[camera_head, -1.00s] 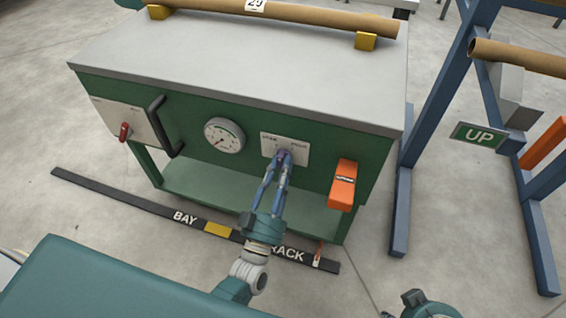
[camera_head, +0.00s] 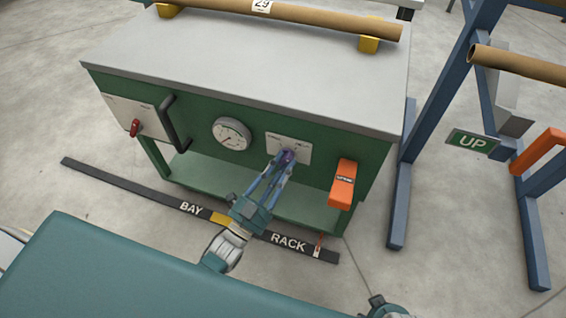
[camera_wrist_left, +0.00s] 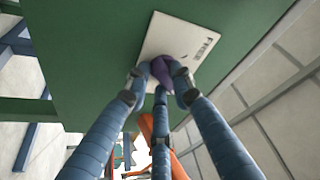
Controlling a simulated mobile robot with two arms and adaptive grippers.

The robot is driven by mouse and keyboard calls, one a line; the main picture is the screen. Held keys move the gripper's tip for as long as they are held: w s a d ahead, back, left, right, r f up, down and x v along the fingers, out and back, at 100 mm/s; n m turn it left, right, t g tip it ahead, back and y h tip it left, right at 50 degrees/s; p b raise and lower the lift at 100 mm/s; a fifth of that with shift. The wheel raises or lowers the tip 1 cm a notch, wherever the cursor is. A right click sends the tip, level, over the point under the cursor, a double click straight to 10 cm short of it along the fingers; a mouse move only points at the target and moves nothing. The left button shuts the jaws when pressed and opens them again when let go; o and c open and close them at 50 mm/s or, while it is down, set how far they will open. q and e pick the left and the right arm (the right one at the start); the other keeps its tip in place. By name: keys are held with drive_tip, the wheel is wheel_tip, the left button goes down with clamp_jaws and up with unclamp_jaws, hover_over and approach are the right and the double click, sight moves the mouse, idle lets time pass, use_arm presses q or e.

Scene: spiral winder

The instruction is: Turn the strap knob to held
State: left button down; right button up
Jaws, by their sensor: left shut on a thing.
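The strap knob (camera_wrist_left: 161,71) is purple and sits on a white label plate (camera_wrist_left: 181,42) on the green front of the bench. In the head view the plate (camera_head: 301,148) is right of the dial, and the knob (camera_head: 289,156) shows between my fingertips. My left gripper (camera_head: 284,158) is shut on the knob, its blue fingers around it. In the left wrist view the fingers (camera_wrist_left: 158,80) touch the knob from both sides. My right gripper is not clearly in view.
An orange box-shaped part (camera_head: 342,184) juts out just right of the plate. A round dial (camera_head: 231,133), a black handle (camera_head: 174,124) and a red knob (camera_head: 135,127) are to the left. A cardboard tube (camera_head: 320,19) lies on the bench top (camera_head: 250,65).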

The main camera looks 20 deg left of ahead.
use_arm(q)
drive_tip(key=shift+w+r, duration=0.15)
drive_tip(key=shift+r, duration=0.45)
use_arm(e)
drive_tip(key=shift+s+f, duration=0.15)
drive_tip(key=shift+f, duration=0.15)
use_arm(q)
drive_tip(key=c, duration=1.5)
unclamp_jaws()
drive_tip(key=shift+c, duration=0.2)
drive_tip(key=shift+d+f, duration=0.1)
drive_tip(key=shift+f, duration=0.15)
drive_tip(key=v, duration=1.2)
drive_tip(key=shift+f, duration=0.1)
